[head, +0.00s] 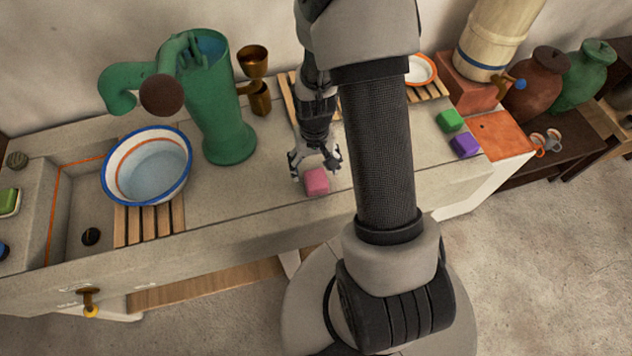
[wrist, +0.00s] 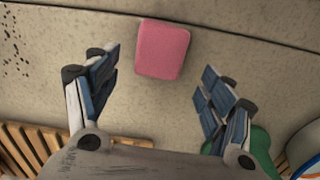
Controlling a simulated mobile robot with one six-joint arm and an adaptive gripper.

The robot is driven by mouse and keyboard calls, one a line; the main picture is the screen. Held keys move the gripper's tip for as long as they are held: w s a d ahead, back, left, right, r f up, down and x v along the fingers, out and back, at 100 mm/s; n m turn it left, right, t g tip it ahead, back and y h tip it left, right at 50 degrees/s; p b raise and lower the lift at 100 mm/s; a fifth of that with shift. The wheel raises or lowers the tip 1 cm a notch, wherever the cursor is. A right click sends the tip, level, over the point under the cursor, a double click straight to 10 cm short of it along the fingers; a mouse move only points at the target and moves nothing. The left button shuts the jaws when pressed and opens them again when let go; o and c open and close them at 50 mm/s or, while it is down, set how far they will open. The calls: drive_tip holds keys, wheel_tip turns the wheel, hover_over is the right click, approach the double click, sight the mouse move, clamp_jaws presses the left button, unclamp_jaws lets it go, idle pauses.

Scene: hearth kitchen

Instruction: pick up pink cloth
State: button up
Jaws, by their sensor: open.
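The pink cloth (head: 317,181) is a small folded block lying on the stone counter near its front edge. In the wrist view the pink cloth (wrist: 162,48) lies ahead of the fingertips, roughly centred between their lines. My gripper (head: 315,165) is just behind the cloth, pointing down over the counter. In the wrist view my gripper (wrist: 154,80) has its two fingers wide apart with nothing between them. I cannot tell its exact height above the counter.
A green pump (head: 222,100) and a blue-rimmed basin (head: 147,170) stand to the left. Green (head: 450,120) and purple (head: 465,145) blocks lie to the right. Wooden slats (head: 295,100) are behind the gripper. The counter around the cloth is clear.

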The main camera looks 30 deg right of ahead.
sight(316, 175)
wheel_tip(316, 175, down, 5)
drive_tip(key=shift+d+f+b, duration=0.1)
drive_tip(key=shift+f+b, duration=0.05)
drive_tip(key=shift+b, duration=0.9)
drive_tip(key=c, duration=1.1)
drive_tip(key=shift+o, duration=0.2)
